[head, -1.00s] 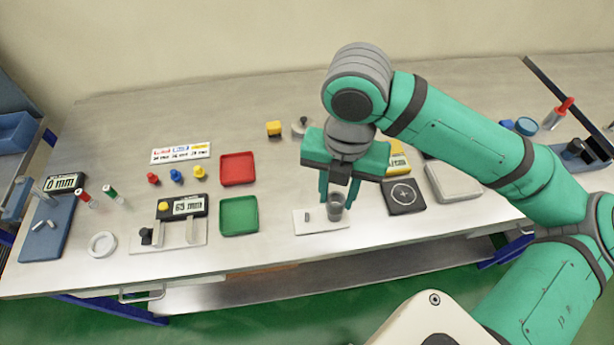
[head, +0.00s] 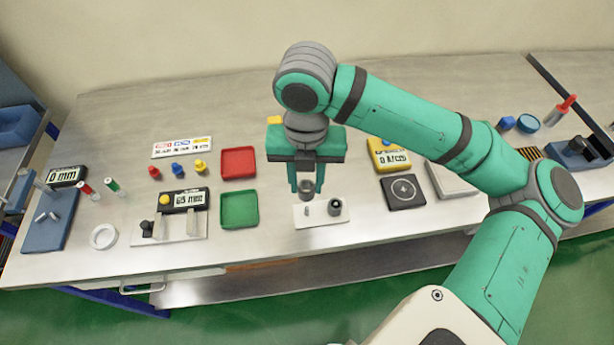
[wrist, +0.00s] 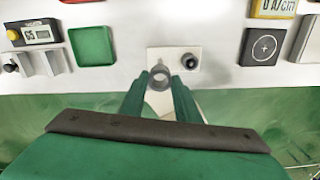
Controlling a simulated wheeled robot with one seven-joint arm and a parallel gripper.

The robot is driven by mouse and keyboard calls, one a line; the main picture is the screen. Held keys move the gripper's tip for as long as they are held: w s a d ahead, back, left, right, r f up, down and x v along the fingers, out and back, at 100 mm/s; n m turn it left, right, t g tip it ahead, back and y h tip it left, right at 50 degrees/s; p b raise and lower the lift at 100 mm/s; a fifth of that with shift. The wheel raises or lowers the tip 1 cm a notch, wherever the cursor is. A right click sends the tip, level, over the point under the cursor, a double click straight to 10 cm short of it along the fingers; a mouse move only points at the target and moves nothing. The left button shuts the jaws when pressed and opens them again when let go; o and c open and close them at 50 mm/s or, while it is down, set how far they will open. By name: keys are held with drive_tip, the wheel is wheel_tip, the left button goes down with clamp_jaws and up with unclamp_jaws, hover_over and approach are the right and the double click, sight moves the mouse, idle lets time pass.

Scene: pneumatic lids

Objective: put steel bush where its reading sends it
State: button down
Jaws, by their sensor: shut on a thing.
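My gripper (head: 306,187) is shut on the steel bush (head: 307,190), a short grey ring, and holds it above a white plate (head: 306,221). The bush (wrist: 159,79) shows between the fingertips in the wrist view, its open end visible. On the plate stand a small grey pin (head: 307,211) and a dark hollow cylinder (head: 334,207), right of the held bush. A gauge (head: 183,201) with a yellow knob and two upright jaws stands left; its display seems to read 65 mm. A red tray (head: 238,163) and a green tray (head: 239,209) lie between.
A card with coloured labels (head: 181,147) lies behind red, blue and yellow pegs (head: 178,170). Right are a dark crosshair pad (head: 403,192) and a yellow meter (head: 388,156).

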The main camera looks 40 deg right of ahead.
hover_over(307, 208)
drive_tip(key=shift+w+f, duration=0.15)
drive_tip(key=shift+f, duration=2.55)
drive_tip(key=shift+d, duration=0.1)
drive_tip(key=shift+f, duration=1.1)
drive_tip(key=shift+f, duration=0.15)
drive_tip(key=shift+f, duration=1.05)
idle(0.8)
